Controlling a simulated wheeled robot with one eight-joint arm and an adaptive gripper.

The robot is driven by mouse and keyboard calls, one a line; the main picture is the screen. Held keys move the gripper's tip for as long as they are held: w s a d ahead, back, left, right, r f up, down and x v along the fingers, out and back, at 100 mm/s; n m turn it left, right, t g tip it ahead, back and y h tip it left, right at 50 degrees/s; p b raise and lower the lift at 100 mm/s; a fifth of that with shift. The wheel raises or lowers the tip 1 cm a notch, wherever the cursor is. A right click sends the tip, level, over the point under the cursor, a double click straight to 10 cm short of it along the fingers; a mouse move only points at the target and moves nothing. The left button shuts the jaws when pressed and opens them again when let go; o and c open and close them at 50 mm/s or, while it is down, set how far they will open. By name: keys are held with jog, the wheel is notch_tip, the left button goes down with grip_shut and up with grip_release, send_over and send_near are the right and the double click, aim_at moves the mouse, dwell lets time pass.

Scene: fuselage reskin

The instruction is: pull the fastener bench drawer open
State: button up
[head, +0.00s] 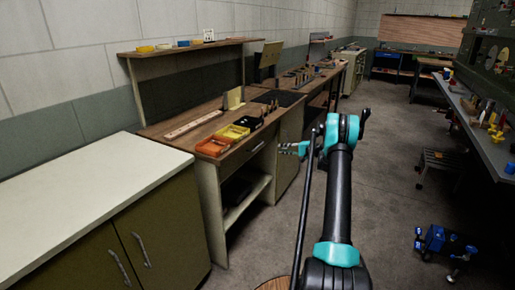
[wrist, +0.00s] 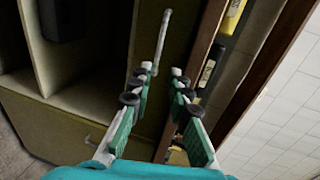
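The fastener bench (head: 205,127) has a wooden top and a dark drawer (head: 238,160) under its front edge. The drawer looks shut, its front flush with the bench. A pale bar handle (head: 257,147) is on the drawer front; it also shows in the wrist view (wrist: 163,42), upright in the picture. My gripper (head: 282,148) is just right of the handle in the head view, pointing at the drawer. In the wrist view my gripper (wrist: 161,74) is open and empty. The handle lies ahead of the gap between the fingertips, and I see no contact.
Orange (head: 213,146) and yellow (head: 233,132) bins stand on the bench top above the drawer. An open shelf (head: 245,195) is below it. A white-topped cabinet (head: 85,185) adjoins at left.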

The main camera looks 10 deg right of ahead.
aim_at(257, 147)
jog(key=x, duration=1.6)
jog(key=shift+w+a, duration=0.15)
jog(key=shift+a, duration=0.2)
grip_shut()
